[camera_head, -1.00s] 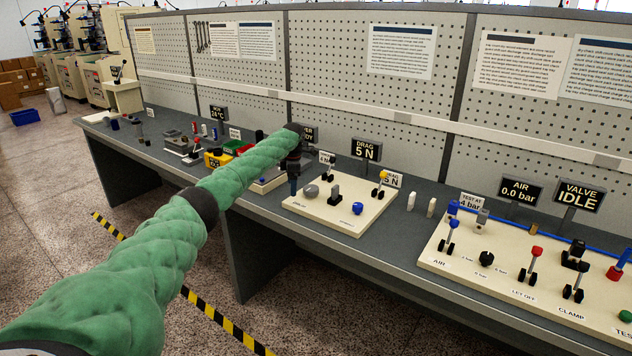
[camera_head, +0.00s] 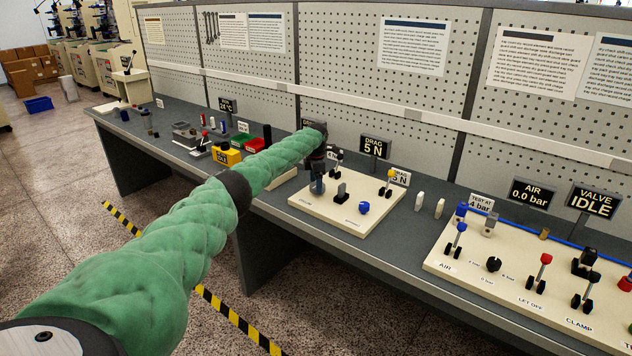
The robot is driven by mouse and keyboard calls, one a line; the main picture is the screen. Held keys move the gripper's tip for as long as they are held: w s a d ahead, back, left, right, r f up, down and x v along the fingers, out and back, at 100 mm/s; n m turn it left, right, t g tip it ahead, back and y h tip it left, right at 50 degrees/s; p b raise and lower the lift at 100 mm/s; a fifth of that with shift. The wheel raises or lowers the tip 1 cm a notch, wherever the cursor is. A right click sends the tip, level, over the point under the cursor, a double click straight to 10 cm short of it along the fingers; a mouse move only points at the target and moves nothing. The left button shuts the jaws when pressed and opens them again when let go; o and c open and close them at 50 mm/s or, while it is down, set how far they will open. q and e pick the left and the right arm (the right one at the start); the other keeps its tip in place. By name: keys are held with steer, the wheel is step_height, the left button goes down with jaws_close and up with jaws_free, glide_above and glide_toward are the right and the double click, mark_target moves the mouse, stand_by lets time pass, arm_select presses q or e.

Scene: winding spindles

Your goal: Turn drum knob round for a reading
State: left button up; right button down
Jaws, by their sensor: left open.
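The cream panel (camera_head: 331,213) sits on the bench. My left arm reaches in from the left, with the left gripper (camera_head: 317,187) pointing down at the panel's left part. Its fingertips are at the spot of a grey round knob, which they now mostly hide. The left gripper is open; I cannot tell whether it touches the knob. The small panel labels are too blurred to read. A sign (camera_head: 374,146) behind reads DRAG 5 N. My right gripper is not in view.
A larger panel (camera_head: 475,280) with levers stands to the right, with AIR 0.0 bar (camera_head: 531,194) and VALVE IDLE (camera_head: 594,201) signs.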

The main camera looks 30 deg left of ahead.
arm_select(q)
steer(key=shift+f, duration=0.3)
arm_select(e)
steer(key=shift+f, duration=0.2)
arm_select(q)
steer(key=c, duration=1)
steer(key=shift+r, duration=0.1)
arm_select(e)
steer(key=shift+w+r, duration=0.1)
